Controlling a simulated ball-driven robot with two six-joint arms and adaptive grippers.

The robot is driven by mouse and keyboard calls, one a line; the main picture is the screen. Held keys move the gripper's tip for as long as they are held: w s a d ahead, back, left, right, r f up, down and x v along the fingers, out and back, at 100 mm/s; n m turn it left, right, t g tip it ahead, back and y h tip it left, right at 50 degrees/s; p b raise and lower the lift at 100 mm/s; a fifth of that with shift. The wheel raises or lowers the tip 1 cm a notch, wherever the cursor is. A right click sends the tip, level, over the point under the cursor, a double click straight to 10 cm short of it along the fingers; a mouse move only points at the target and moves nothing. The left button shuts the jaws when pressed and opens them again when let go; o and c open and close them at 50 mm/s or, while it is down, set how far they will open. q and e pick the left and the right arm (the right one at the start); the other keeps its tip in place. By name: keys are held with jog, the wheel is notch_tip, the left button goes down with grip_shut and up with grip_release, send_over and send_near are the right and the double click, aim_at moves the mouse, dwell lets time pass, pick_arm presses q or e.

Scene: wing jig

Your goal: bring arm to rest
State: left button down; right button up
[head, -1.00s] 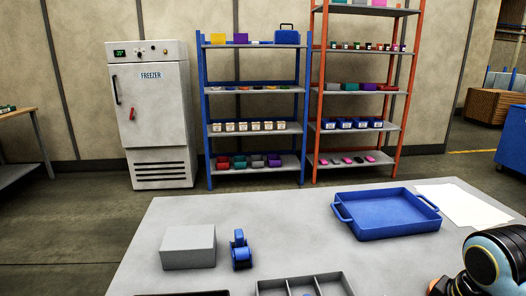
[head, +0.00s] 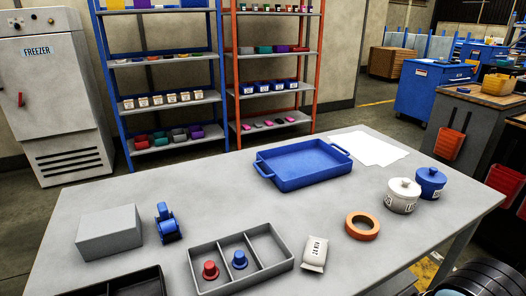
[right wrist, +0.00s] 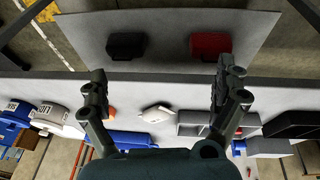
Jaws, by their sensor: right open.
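My right gripper (right wrist: 163,88) shows in the right wrist view, with its two fingers wide apart and nothing between them. It is clear of the things on the grey table (head: 345,215); the table shows beyond the fingers in the right wrist view, with a white pouch (right wrist: 157,112) in the gap between them. In the head view neither gripper is visible. A dark ribbed part at the bottom right corner of the head view looks like part of my arm. My left gripper is in no frame.
The table holds a blue tray (head: 309,180), divided box (head: 206,279), white pouch (head: 314,254), orange ring (head: 362,226), two lidded jars (head: 404,196), and grey block (head: 110,232). In the right wrist view, black (right wrist: 127,46) and red (right wrist: 210,45) objects lie on a grey surface.

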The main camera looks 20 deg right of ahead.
jog(key=s+d+f+g+b, duration=0.1)
jog(key=s+f+b, duration=0.15)
jog(key=f, duration=0.95)
jog(key=s+d+f+b, duration=0.1)
jog(key=s+f, duration=0.2)
jog(key=f, duration=1)
jog(key=s+f+g+b, duration=0.1)
jog(key=s+f+b, duration=0.3)
jog(key=s+f, duration=1.2)
jog(key=shift+s+d+f, duration=0.15)
jog(key=shift+d+f, duration=0.05)
jog(key=shift+d, duration=0.15)
